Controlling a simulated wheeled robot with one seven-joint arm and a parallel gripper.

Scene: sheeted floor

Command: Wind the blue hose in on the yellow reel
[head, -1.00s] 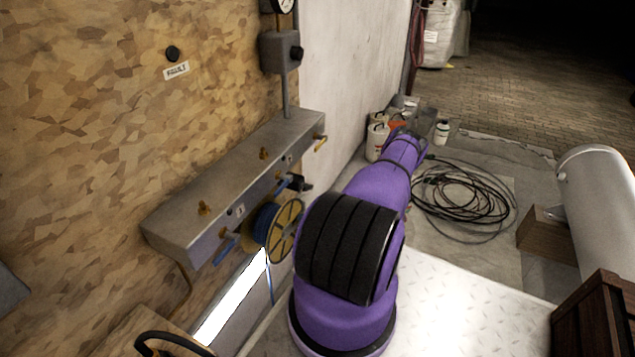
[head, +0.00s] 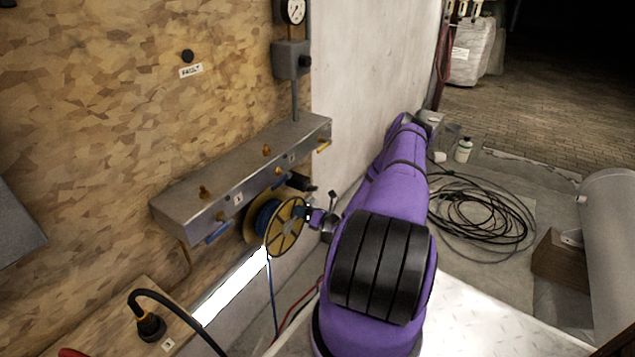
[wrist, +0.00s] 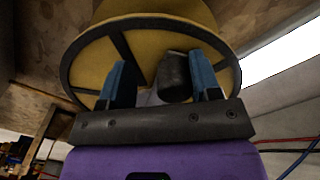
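The yellow reel (head: 287,228) is mounted at the wall under the grey metal box. Some blue hose (head: 264,216) is wound on it, and a length hangs down from it (head: 272,290). In the wrist view the reel's yellow face with dark rim (wrist: 85,65) fills the upper middle. A black crank knob (wrist: 175,77) stands out from the face between my gripper's blue fingers (wrist: 160,82). The knob is close to the right finger, with a gap to the left finger. My gripper is open. In the head view my gripper (head: 312,213) is at the reel's right side.
The grey metal box (head: 250,165) with small valves runs above the reel. A red hose (head: 300,310) lies on the floor near the wall. A coil of black cable (head: 480,210) lies on the floor at right. A black cable plug (head: 150,325) is at lower left.

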